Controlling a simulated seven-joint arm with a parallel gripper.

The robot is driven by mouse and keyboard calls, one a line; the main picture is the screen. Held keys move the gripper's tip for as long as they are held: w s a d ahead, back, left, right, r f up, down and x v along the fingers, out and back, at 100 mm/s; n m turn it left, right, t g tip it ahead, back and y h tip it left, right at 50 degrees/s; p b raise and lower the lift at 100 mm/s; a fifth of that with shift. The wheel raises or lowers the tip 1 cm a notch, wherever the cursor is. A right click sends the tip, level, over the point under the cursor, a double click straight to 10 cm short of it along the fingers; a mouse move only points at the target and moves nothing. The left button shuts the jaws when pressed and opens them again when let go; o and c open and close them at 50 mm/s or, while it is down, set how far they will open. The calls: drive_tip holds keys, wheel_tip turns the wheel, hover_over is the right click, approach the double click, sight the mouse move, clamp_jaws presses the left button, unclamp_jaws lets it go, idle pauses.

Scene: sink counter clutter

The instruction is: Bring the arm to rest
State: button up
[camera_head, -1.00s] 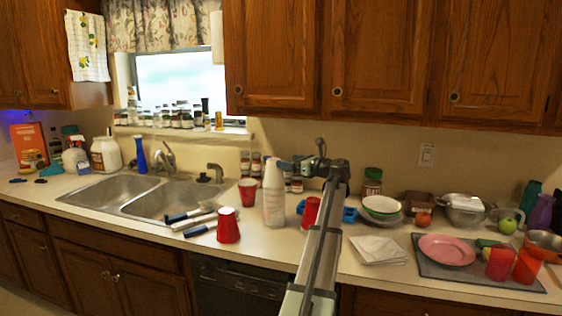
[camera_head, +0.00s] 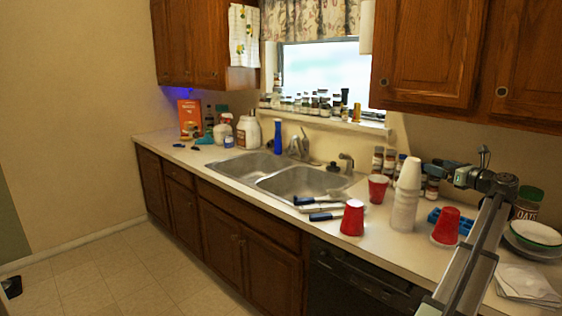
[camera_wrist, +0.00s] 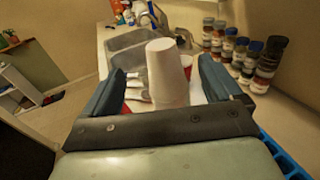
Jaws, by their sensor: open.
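My gripper (camera_head: 457,165) is open, held above the counter at the right of the head view, just right of a stack of white cups (camera_head: 406,192). In the wrist view my gripper (camera_wrist: 160,78) has its two fingers wide apart, and the white cups (camera_wrist: 166,75) show beyond and between them. I see nothing held. My arm reaches up to it from the lower right, over the counter (camera_head: 385,245).
Red cups (camera_head: 352,218) stand near the white stack, one (camera_head: 446,226) under the gripper. A blue rack (camera_head: 434,216), bowls (camera_head: 536,234) and an oats jar (camera_head: 527,203) are close to the arm. Spice jars (camera_wrist: 270,62) line the wall.

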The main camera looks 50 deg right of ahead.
drive_tip(key=shift+w, duration=0.1)
